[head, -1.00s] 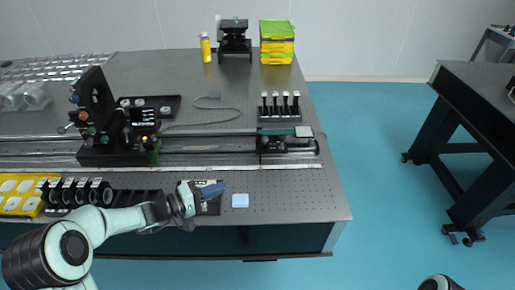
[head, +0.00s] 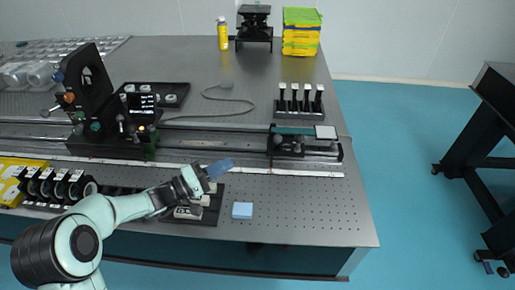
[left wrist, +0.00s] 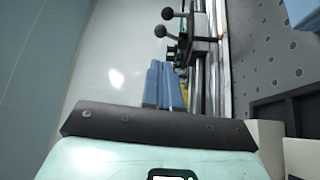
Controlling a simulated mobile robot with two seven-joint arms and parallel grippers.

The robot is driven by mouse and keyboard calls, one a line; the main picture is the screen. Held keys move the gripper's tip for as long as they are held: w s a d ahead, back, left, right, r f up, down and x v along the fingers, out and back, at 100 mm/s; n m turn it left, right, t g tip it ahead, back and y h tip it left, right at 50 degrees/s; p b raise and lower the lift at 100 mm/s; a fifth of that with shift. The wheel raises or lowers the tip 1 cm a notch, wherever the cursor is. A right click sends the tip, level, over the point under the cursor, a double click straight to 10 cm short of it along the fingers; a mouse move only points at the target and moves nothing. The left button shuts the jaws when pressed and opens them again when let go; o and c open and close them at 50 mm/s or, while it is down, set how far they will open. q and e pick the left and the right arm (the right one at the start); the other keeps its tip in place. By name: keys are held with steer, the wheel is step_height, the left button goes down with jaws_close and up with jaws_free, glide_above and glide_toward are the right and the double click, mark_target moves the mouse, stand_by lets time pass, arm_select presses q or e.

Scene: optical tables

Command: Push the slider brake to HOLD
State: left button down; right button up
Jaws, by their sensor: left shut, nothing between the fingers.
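The slider (head: 305,145) is a dark carriage with a teal top strip and a white plate, at the right end of the long rail in the head view. In the left wrist view, two black ball-ended levers (left wrist: 167,14) stick out from a carriage on the rail; I cannot tell which is the brake or read a HOLD mark. My left gripper (head: 226,164) has blue fingers, shut and empty, in front of the rail and left of the slider. Its fingers (left wrist: 165,84) also show in the left wrist view, apart from the levers. My right gripper is out of view.
A black tray (head: 208,216) and a light-blue block (head: 242,210) lie below my left gripper. A dark upright device (head: 92,95) stands on the rail at left. A rack of several posts (head: 300,104) stands behind the slider. The table's right front is clear.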

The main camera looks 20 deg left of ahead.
mark_target(278, 140)
arm_select(q)
steer(key=x, duration=1.4)
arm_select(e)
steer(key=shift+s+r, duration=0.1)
arm_select(q)
steer(key=shift+s, duration=0.1)
steer(key=shift+r+n+p, duration=0.2)
steer(key=shift+n+p, duration=0.1)
steer(key=shift+p, duration=0.25)
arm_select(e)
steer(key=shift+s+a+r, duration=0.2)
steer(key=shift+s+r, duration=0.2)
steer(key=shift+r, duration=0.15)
